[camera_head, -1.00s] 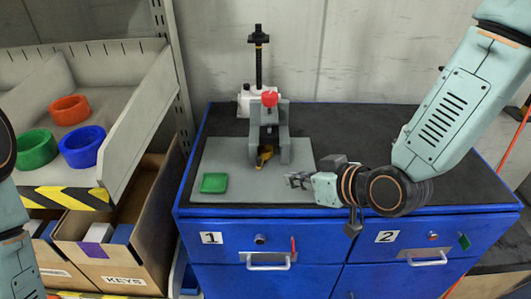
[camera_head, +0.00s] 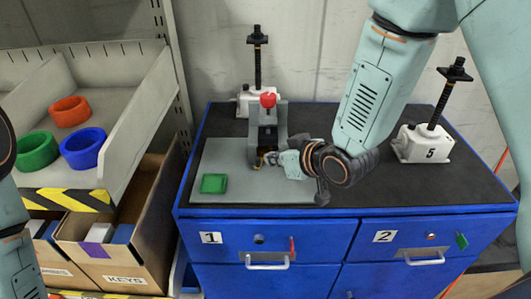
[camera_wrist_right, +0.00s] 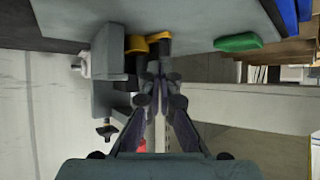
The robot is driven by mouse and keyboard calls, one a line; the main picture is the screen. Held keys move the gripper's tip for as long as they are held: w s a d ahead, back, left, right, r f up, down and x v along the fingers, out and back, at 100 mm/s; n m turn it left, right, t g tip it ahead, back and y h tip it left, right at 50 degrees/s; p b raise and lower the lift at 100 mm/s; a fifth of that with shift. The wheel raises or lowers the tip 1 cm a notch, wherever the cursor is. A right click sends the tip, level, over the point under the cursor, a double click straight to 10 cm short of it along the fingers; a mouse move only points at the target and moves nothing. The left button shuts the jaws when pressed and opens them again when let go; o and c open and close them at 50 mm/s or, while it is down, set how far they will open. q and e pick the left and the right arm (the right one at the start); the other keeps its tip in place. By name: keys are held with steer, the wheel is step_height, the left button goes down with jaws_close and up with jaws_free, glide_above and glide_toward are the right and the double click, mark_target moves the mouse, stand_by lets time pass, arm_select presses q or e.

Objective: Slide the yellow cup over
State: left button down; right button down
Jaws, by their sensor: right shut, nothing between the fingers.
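The yellow cup shows in the right wrist view as a yellow piece (camera_wrist_right: 137,43) with dark parts, by the grey fixture (camera_wrist_right: 108,62). A second yellow band (camera_wrist_right: 160,37) is beside it; I cannot tell if both belong to one cup. In the head view the fixture (camera_head: 283,128) has a red knob (camera_head: 268,99) on top, and my gripper mostly hides the yellow. My right gripper (camera_head: 270,159) is shut and empty at the fixture's base. In the wrist view its fingertips (camera_wrist_right: 155,58) are close to the yellow; contact is unclear. My left gripper is out of view.
White screw jacks stand behind (camera_head: 245,100) and at the right (camera_head: 424,144). Coloured rings, including a blue one (camera_head: 83,148), sit in a bin at the left.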

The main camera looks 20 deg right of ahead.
mark_target(258, 157)
steer(key=w, duration=0.1)
steer(key=w+a, duration=0.1)
steer(key=w, duration=0.1)
steer(key=shift+a, duration=0.2)
steer(key=shift+w+a+f+p, duration=0.1)
steer(key=shift+w+f+p, duration=0.1)
steer(key=shift+p, duration=0.2)
steer(key=shift+s+f, duration=0.15)
steer(key=shift+f, duration=0.45)
steer(key=shift+s, duration=0.15)
steer(key=shift+s+d+f, duration=0.15)
steer(key=shift+s+d, duration=0.2)
steer(key=shift+s, duration=0.25)
steer(key=shift+s+d, duration=0.1)
steer(key=shift+s, duration=0.05)
